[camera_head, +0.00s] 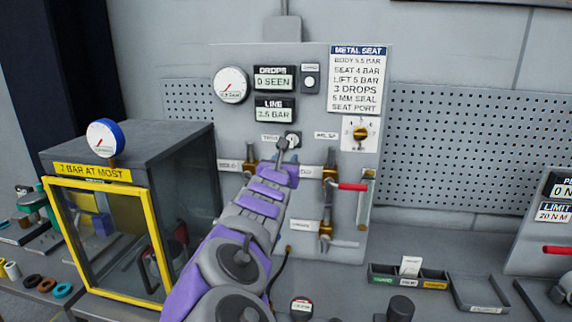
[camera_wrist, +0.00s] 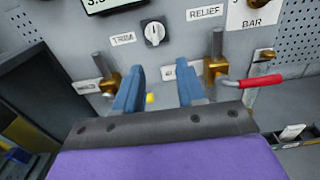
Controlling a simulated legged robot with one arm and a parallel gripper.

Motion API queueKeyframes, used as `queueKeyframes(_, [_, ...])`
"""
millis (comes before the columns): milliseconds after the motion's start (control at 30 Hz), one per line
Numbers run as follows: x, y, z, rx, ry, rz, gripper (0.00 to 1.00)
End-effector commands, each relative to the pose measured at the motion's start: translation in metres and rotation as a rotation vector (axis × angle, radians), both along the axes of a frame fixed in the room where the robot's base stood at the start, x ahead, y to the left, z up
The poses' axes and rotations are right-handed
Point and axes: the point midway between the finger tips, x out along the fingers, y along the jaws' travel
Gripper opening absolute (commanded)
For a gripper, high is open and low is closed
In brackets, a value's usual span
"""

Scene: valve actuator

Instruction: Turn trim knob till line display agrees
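In the head view my gripper (camera_head: 283,148) is small and partly hidden by my arm.
Brass valves flank my fingers; the right one (camera_wrist: 217,68) has a red-handled lever (camera_wrist: 260,82). A relief dial (camera_head: 360,133) sits right of the knob. A yellow-framed glass box (camera_head: 160,245) stands left. Small trays (camera_head: 408,277) lie at right. The METAL SEAT sign (camera_head: 357,78) lists values.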

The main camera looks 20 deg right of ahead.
Motion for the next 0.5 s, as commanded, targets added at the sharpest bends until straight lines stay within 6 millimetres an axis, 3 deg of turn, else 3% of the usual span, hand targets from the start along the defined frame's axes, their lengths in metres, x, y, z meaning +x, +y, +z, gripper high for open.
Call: queueKeyframes(500, [-0.028, 0.018, -0.001, -0.003, -0.001, -0.002, 0.39])
